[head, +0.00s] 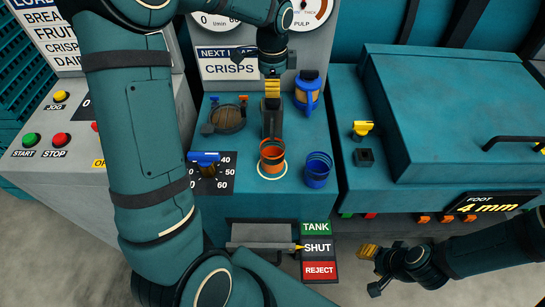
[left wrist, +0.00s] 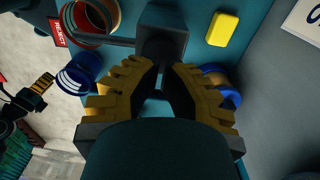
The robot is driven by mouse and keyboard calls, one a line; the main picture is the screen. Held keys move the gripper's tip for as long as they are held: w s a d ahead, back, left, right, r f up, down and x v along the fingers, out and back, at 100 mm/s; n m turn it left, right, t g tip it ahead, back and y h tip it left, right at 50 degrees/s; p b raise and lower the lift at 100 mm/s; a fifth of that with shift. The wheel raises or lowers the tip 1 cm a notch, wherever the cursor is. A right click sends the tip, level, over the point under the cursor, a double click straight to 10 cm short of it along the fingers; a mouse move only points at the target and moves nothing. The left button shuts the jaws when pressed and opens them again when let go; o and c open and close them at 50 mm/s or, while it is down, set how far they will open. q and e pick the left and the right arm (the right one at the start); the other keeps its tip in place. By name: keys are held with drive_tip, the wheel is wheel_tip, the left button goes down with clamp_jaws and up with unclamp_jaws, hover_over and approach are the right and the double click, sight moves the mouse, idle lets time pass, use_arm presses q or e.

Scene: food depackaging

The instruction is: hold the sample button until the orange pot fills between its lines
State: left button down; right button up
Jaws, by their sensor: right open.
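The orange pot (head: 272,156) stands upright on a pale ring in front of a dark dispenser post (head: 271,121). In the left wrist view the pot (left wrist: 88,18) is cut by the top edge, under the post's thin arm. I cannot tell its fill level. My left gripper (head: 272,90) points down over the post; in its wrist view the fingers (left wrist: 160,78) flank a narrow gap in front of the dark block, and whether they touch it is unclear. A plain yellow block (left wrist: 222,29) beyond may be the button; I cannot tell. My right gripper (head: 368,270) is open and empty at lower right.
A blue pot (head: 318,172) stands right of the orange pot. A blue jug (head: 307,93) is behind it. A large teal lidded box (head: 460,115) fills the right side.

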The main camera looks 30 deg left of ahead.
sight(272, 99)
use_arm(q)
drive_tip(key=shift+f+b, duration=0.9)
drive_tip(key=shift+f, duration=0.9)
idle(5.2)
wheel_tip(272, 99, up, 6)
drive_tip(key=p, duration=0.5)
